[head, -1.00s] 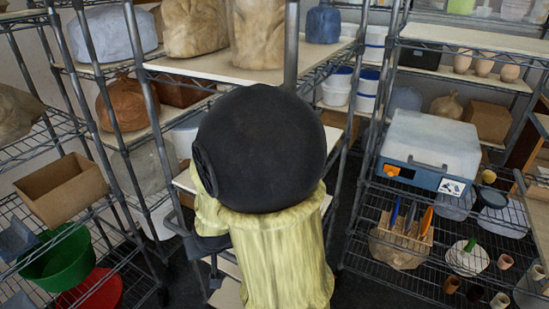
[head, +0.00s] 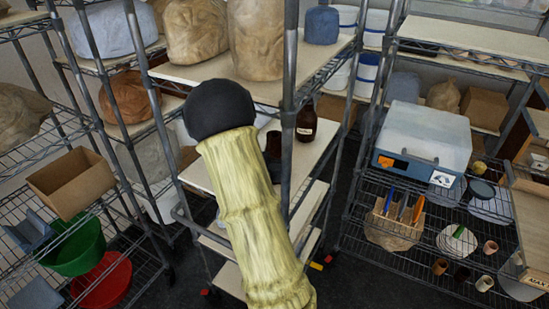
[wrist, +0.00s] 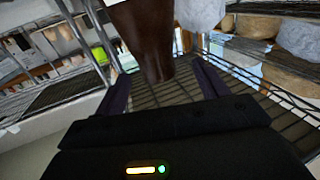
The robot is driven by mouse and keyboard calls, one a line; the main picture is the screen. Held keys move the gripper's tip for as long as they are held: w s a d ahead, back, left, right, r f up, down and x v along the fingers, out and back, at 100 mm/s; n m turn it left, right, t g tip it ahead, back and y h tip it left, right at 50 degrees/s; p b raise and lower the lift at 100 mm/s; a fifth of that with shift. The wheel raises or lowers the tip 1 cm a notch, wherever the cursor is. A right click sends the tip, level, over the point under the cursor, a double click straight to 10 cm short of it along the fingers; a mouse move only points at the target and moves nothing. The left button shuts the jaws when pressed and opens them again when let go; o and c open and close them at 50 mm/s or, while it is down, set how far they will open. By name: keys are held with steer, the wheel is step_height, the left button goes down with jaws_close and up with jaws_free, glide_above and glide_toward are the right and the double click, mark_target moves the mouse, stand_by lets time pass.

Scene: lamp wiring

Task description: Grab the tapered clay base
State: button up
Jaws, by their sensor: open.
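A dark brown tapered piece (wrist: 150,38), which looks like the tapered clay base, fills the upper middle of the wrist view, wide above and narrower below. My gripper (wrist: 162,72) is open, with one dark finger on each side of the piece's lower end. I cannot tell whether either finger touches it. In the head view a dark brown object (head: 273,143), probably the same piece, shows just right of my arm on the middle shelf.
A brown labelled bottle (head: 306,122) stands close by on the same shelf. A steel post (head: 289,110) rises in front, and a shelf board (head: 215,80) with bags is above. A wire rack (head: 400,255) with cups and a tool holder is at the right.

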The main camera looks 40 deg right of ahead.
steer(key=shift+p+x, duration=0.65)
steer(key=shift+x, duration=0.25)
steer(key=shift+w+d, duration=0.2)
steer(key=shift+s, duration=0.1)
